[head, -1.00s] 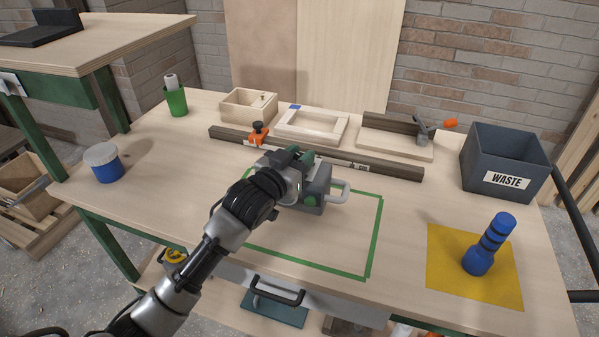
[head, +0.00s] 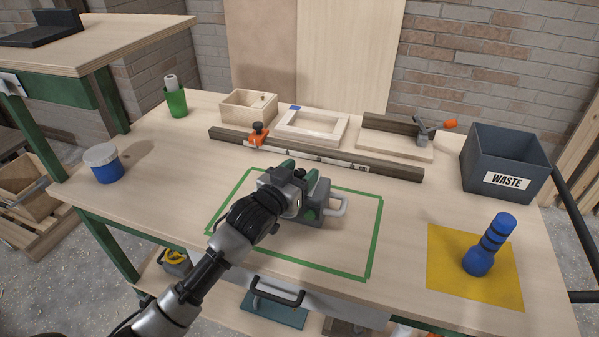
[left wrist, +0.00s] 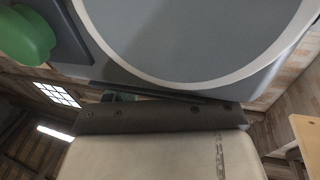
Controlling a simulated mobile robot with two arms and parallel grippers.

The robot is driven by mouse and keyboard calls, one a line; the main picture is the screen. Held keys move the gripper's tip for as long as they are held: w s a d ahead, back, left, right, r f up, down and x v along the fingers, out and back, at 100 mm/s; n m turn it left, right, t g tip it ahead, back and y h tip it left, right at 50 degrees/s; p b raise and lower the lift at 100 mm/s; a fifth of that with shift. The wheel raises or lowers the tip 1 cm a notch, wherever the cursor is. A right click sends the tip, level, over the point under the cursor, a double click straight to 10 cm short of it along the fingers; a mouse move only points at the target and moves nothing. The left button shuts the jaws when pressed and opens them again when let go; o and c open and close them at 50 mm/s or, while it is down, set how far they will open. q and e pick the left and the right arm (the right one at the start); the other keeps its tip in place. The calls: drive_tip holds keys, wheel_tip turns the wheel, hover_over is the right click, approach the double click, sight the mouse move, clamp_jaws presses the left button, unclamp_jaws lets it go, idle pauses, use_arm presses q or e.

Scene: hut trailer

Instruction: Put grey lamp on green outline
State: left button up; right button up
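The grey lamp (head: 318,213), a grey body with green parts and a pale loop handle, is inside the area of the green outline (head: 374,240) on the workbench in the head view. My left gripper (head: 296,184) is at the lamp's upper left side and appears shut on it; its fingertips are mostly hidden. In the left wrist view the lamp's grey face with a pale ring (left wrist: 190,40) fills the top, close to a dark gripper part. Whether the lamp touches the bench cannot be told. My right gripper is not in view.
A dark rail (head: 380,168) with an orange clamp (head: 258,136) lies behind the outline. A waste bin (head: 480,160) stands right, near a blue object (head: 480,260) on a yellow mat (head: 445,265). A blue tub (head: 105,165) and green cup (head: 176,103) stand left.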

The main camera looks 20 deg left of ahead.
use_arm(q)
drive_tip(key=v, duration=1.2)
